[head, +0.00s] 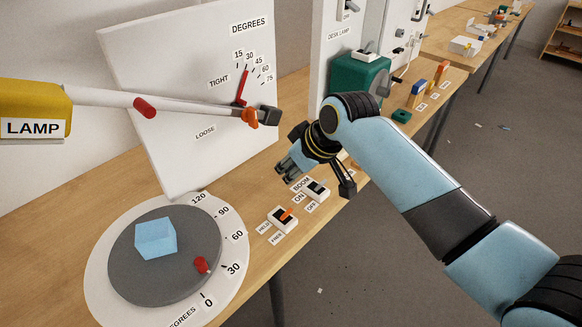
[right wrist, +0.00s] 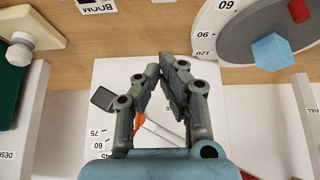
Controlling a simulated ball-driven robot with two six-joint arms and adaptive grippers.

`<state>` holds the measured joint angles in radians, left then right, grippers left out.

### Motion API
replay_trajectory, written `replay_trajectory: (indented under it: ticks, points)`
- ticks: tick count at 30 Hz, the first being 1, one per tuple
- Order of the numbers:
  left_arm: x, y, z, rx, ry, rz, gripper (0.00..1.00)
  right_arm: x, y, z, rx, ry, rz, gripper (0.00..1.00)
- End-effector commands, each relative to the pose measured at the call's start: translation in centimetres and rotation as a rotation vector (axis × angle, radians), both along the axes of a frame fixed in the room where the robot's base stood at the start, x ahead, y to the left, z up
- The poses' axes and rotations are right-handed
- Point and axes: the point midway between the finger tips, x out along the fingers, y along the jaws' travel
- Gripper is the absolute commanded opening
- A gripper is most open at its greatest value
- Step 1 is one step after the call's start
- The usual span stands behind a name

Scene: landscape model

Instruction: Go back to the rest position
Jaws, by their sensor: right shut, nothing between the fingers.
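My right gripper (head: 286,166) hangs in front of the white dial board, above the front edge of the bench. Its two dark fingers are together and empty; they also show in the right wrist view (right wrist: 167,62). My right arm comes in from the lower right, bent at the elbow. The boom lamp (head: 170,101), with a yellow LAMP housing and a white arm, reaches across from the left. Its dark end (head: 269,116) is close to the left of my gripper, with a gap in the head view. My left gripper is not in view.
Below my gripper are the BOOM switch (head: 317,191) and a switch with an orange rocker (head: 284,216). A grey turntable (head: 130,272) carries a light blue cube (head: 155,238). A green block (head: 357,82) stands behind my wrist. The floor at right is mostly clear.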

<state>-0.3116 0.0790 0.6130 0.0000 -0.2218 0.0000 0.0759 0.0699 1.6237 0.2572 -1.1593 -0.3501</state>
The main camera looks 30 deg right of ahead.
Motion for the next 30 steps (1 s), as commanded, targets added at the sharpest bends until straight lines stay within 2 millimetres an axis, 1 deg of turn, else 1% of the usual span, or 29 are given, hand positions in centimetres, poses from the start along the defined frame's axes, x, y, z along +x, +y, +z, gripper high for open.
replay_trajectory:
  ticks: [3, 9, 12, 19, 21, 23, 26, 27, 29, 30]
  points:
    - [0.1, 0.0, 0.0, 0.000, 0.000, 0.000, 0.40, -0.5, -0.1, 0.5, 0.001, 0.000, 0.001, 0.00]
    - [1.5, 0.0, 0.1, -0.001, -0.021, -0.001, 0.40, -0.6, -0.2, 0.6, 0.001, 0.001, 0.000, 0.00]
    - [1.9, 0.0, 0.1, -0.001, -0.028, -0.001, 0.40, -0.6, -0.2, 0.6, 0.001, 0.000, 0.000, 0.00]
    - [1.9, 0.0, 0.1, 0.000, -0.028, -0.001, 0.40, -0.6, -0.2, 0.6, 0.000, 0.001, 0.001, 0.00]
    - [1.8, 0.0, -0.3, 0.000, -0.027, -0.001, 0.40, -0.8, -0.1, 0.0, 0.000, 0.006, 0.000, 0.00]
    - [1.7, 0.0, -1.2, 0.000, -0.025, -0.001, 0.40, -1.5, -0.2, -1.6, 0.001, 0.020, 0.000, 0.00]
    - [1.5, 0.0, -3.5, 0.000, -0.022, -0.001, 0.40, -3.8, -0.2, -6.5, 0.000, 0.079, -0.002, 0.00]
    - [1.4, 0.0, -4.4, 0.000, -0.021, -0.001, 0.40, -5.1, -0.4, -9.0, -0.003, 0.117, -0.004, 0.00]
    - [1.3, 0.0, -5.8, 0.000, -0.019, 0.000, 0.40, -7.4, -0.7, -13.3, -0.011, 0.177, -0.011, 0.00]
    - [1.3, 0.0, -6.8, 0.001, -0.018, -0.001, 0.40, -9.1, -1.0, -16.4, -0.018, 0.214, -0.019, 0.00]
